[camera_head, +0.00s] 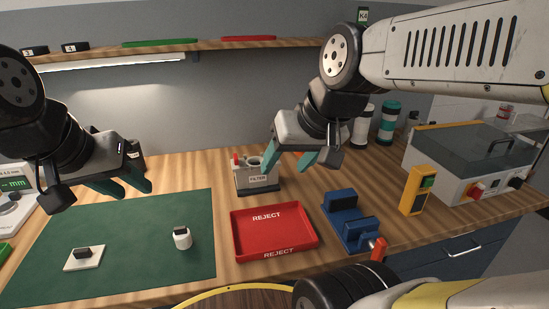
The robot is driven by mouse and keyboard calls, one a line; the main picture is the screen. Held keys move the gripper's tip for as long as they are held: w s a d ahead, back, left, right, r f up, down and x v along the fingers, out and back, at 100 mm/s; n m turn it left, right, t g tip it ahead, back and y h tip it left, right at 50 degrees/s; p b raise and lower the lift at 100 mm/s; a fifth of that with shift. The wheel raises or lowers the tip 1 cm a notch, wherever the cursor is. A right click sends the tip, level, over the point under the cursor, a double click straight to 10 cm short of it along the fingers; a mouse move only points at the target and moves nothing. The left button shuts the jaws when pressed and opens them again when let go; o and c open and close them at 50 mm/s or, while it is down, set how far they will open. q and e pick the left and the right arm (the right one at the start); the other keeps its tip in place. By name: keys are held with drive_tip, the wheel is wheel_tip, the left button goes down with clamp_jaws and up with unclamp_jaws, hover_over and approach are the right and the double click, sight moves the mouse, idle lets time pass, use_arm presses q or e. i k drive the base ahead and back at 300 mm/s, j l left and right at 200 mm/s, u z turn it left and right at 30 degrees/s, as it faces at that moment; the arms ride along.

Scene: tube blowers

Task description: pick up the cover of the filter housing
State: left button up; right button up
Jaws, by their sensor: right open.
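My right gripper (287,170) is open and empty, in front of or above the housing's right side; the exact depth is unclear.
A small white cylinder with a dark top (182,241) stands on the green mat (140,225). A red REJECT tray (275,252), a blue fixture (345,208) with a red handle and a yellow switch box (415,190) are to the right. A shelf (205,45) runs along the wall.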

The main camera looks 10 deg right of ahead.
sight(80, 258)
drive_tip(key=u, duration=1.3)
drive_tip(key=j+z, duration=0.15)
drive_tip(key=j, duration=0.95)
